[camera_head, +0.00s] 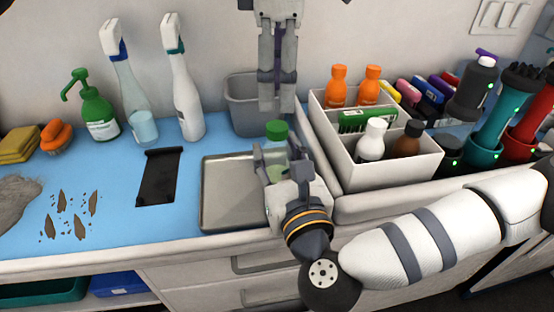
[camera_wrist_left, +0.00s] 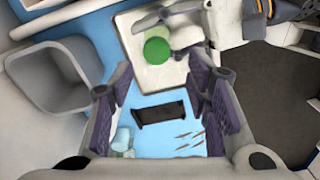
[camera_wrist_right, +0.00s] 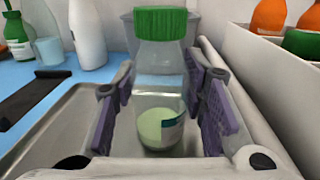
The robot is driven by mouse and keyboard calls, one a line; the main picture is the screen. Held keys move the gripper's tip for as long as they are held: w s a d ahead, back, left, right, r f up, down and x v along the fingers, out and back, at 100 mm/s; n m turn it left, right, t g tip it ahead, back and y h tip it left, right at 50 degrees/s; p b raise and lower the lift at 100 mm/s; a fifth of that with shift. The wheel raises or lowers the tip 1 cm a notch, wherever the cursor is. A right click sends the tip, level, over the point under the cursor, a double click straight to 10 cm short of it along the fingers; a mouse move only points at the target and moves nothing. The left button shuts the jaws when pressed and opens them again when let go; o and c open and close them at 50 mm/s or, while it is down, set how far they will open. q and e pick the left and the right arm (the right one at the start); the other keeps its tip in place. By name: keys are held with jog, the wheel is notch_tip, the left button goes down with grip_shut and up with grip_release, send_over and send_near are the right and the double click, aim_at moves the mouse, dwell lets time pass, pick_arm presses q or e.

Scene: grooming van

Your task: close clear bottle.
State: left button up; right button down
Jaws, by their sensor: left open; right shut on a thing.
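The clear bottle (camera_head: 275,163) with its green cap (camera_head: 277,131) stands upright over the metal tray (camera_head: 222,200). In the right wrist view the bottle (camera_wrist_right: 160,110) shows pale green contents and a label, and the ribbed green cap (camera_wrist_right: 161,23) sits on its top; I cannot tell how tight it is. My right gripper (camera_head: 280,165) is shut on the bottle's body from the front. My left gripper (camera_head: 280,105) is open and empty, pointing down above the cap. In the left wrist view the cap (camera_wrist_left: 157,51) lies beyond the fingertips, apart from them.
A grey bin (camera_head: 240,100) stands behind the tray. A white organizer (camera_head: 390,178) with several bottles is close on the right. Two spray bottles (camera_head: 187,95), a green pump bottle (camera_head: 95,110) and a black strip (camera_head: 160,177) are on the left of the blue mat (camera_head: 110,235).

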aim_at(277, 126)
pick_arm(q)
jog(key=n, duration=0.3)
jog(key=r+n, duration=0.1)
jog(key=n, duration=0.3)
jog(key=shift+w, duration=0.1)
jog(key=n, duration=0.5)
jog(key=shift+w+a+r, duration=0.1)
jog(key=shift+r, duration=0.25)
notch_tip(277, 126, down, 8)
grip_shut()
